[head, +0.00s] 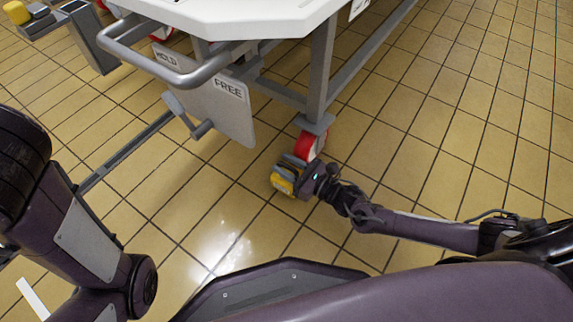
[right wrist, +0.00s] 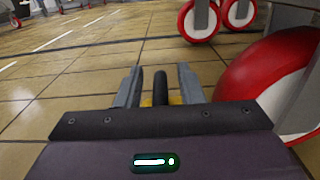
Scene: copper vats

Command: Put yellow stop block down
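The yellow stop block (head: 284,181) is low at the floor beside the red-and-white wheel (head: 308,145) of the white cart, in the head view. My right gripper (head: 298,170) reaches it from the right at floor level. In the right wrist view its two grey fingers (right wrist: 160,88) stand apart. A dark upright post (right wrist: 160,90) rises between them with a gap on each side, and a little yellow (right wrist: 147,101) shows behind the gripper body. Most of the block is hidden there. My left arm shows at the left of the head view, but its gripper does not.
The white cart top (head: 240,15) and grey push handle (head: 170,70) overhang the area. A grey plate (head: 215,100) marked HOLD and FREE hangs below. Another yellow piece (head: 17,12) is at the far top left. Tiled floor (head: 450,120) is clear to the right.

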